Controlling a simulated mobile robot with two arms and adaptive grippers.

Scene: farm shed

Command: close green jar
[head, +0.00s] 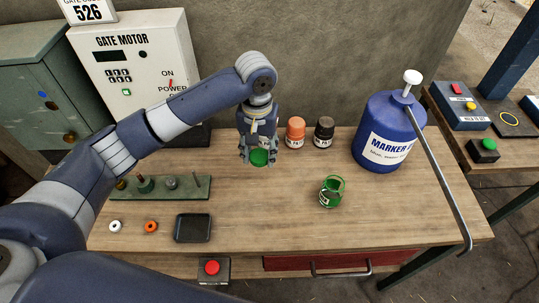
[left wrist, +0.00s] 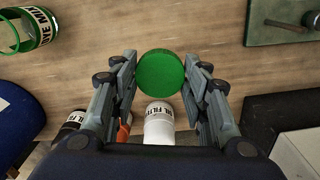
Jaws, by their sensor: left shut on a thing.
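The green jar (head: 330,193) stands on the right-middle of the wooden workbench, open at the top, with a white label. It also shows at the upper left of the left wrist view (left wrist: 32,30). The round green lid (head: 260,157) is apart from the jar, to its left and farther back. My left gripper (head: 257,158) is shut on the lid, with a finger on either side of it in the left wrist view (left wrist: 160,72). My right gripper is in neither view.
An orange jar (head: 295,133) and a black jar (head: 324,132) stand behind the green jar. A white-capped jar (left wrist: 158,124) stands beside them. A large blue marker jug (head: 385,130) with a long lever is at right. The bench between lid and green jar is clear.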

